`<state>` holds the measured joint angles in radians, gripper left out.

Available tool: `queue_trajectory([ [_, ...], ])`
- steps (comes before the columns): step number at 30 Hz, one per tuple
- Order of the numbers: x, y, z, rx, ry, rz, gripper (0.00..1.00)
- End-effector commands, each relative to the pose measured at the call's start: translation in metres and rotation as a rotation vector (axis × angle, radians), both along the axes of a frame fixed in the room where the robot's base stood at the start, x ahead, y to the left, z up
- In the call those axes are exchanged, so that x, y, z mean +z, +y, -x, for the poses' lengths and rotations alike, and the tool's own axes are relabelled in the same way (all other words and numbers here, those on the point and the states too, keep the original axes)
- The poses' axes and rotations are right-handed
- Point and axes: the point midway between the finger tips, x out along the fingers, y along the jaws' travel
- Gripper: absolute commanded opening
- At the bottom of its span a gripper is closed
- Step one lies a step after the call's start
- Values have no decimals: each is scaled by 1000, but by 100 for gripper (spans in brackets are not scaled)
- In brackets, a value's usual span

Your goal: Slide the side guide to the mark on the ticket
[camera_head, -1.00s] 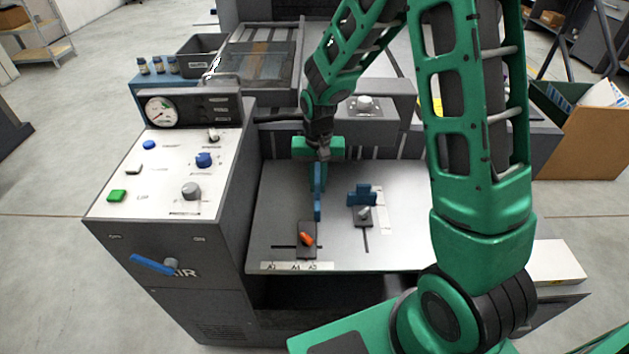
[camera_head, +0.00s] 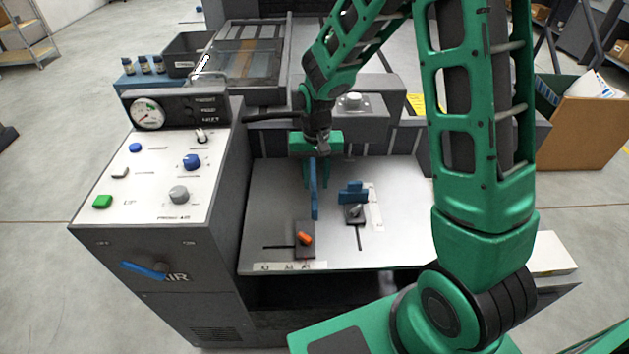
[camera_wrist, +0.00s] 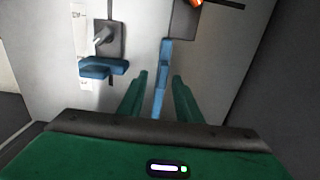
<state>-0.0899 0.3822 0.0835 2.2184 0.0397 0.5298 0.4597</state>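The side guide is a dark block with an orange lever (camera_head: 305,238) and an upright blue plate (camera_head: 314,200). It sits on a crosswise slot near the front of the metal board (camera_head: 275,215), over the right part of a scale strip (camera_head: 318,266). My gripper (camera_head: 311,180) points down at the plate's far end. In the wrist view my gripper's green fingers (camera_wrist: 161,100) stand apart, one on each side of the blue plate (camera_wrist: 162,78), with gaps showing. The scale lettering is too small to read surely. I cannot identify the ticket.
A second guide with a blue stop (camera_head: 353,193) stands to the right on a lengthwise slot, beside a pale strip (camera_head: 375,207). A control panel (camera_head: 150,180) with knobs and buttons rises at left. A grey housing (camera_head: 365,95) stands behind the board. The board's front-right is clear.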

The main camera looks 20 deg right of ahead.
Motion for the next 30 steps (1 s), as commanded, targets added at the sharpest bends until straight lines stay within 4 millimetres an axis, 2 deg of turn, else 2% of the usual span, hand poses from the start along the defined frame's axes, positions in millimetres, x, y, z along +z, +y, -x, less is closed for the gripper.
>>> queue_trajectory([
  [9, 58, 0, -2, 0, -4, 0, 31],
  [15, 86, 0, -2, -1, -2, 1, 31],
  [21, 97, -1, -2, -1, 0, 1, 31],
  [30, 98, -1, -2, -1, 2, 2, 31],
])
